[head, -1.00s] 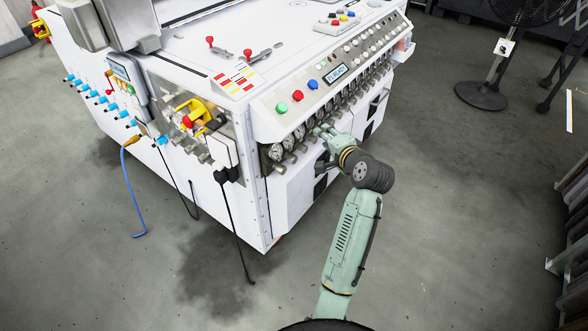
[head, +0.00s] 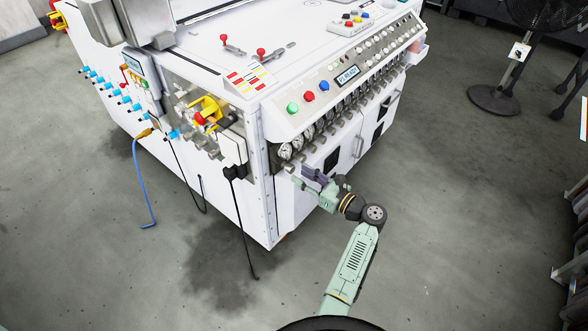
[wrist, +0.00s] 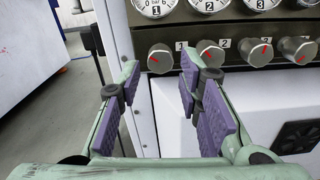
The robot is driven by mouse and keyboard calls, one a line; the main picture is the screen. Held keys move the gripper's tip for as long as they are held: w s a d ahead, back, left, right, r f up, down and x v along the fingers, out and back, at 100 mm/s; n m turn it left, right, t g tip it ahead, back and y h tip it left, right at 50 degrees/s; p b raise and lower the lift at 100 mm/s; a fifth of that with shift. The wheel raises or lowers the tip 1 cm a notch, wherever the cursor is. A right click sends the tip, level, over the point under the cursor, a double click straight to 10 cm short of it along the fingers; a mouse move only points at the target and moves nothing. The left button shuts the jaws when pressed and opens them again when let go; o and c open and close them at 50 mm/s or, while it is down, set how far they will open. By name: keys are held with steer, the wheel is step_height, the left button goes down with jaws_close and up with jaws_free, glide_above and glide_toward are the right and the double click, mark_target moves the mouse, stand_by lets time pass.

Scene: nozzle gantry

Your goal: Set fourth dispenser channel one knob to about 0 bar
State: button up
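A row of grey round knobs with red marks runs along the machine's dark strip. In the wrist view the leftmost knob (wrist: 160,58), left of a "1" label, sits below gauge 1 (wrist: 155,8). Its red mark is at its left side. My gripper (wrist: 160,66) is open, with one purple-padded finger on each side of this knob in the picture. The fingers appear short of the knob, and I see no contact. In the head view my gripper (head: 298,175) is low in front of the row's left end. The knob's dispenser number is not readable.
More knobs (wrist: 210,53) stand close to the right. The white cabinet's corner post (wrist: 117,25) is close on the left. Green, red and blue buttons (head: 309,97) are on the sloping panel above. Open floor (head: 440,220) lies to the right.

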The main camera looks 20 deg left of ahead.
mark_target(293, 170)
steer(key=shift+x, duration=2)
steer(key=shift+c, duration=0.4)
jaws_close()
